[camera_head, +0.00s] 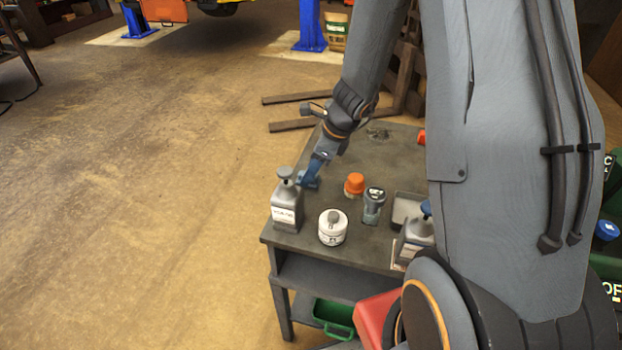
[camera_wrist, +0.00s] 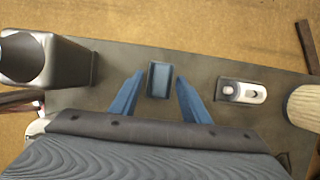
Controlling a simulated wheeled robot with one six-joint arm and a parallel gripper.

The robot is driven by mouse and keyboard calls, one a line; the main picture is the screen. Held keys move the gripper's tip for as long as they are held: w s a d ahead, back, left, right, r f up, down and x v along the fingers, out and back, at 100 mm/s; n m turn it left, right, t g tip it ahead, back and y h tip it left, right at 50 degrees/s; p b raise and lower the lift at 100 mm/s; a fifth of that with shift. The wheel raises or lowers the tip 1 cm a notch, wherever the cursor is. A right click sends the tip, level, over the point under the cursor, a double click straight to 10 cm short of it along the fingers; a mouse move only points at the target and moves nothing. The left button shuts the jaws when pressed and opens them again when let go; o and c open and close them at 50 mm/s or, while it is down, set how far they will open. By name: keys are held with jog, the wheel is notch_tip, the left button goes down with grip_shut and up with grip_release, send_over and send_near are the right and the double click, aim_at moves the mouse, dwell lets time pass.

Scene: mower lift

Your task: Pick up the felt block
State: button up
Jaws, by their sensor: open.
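The felt block (camera_wrist: 159,80) is a small blue-grey block on the grey table top. In the wrist view it lies between the two blue fingertips of my gripper (camera_wrist: 160,76), with a gap on both sides. My gripper is open and holds nothing. In the head view my gripper (camera_head: 309,178) points down close to the table's left side, behind the grey pump bottle. There the block cannot be told clearly from the blue fingers.
The grey pump bottle (camera_head: 287,205) stands close to my gripper. A white tub (camera_head: 332,227), an orange-capped container (camera_head: 354,185) and a dark jar (camera_head: 374,205) stand nearby on the table (camera_head: 352,250). A small pale-topped item (camera_wrist: 242,91) lies right of the block in the wrist view.

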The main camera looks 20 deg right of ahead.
grip_shut()
notch_tip(320, 180, up, 10)
dwell(0.6)
